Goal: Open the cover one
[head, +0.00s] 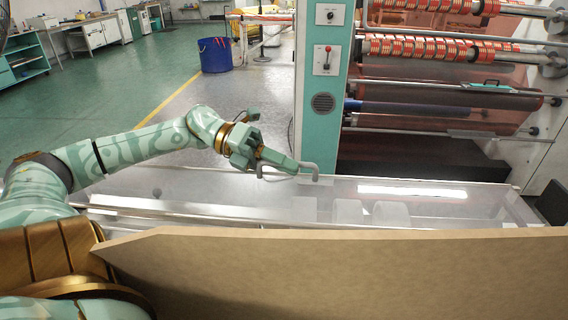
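A long, clear, flat cover (230,185) lies level across the low front of the machine. White shapes show through it on the right. A grey bent handle (310,168) stands up at the cover's far edge, near the machine's column. My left gripper (290,165) reaches in from the left above the cover, with a green finger at the handle. The finger overlaps the handle in the picture; whether it touches or grips it I cannot tell. The rest of the handle is partly hidden behind the gripper. My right gripper is not in view.
A beige panel (360,275) fills the foreground in front of the cover. A green column with a red switch (326,60) rises behind the handle. Red tape rolls (430,48) sit on shafts at the right. A blue bucket (215,55) stands on the open floor behind.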

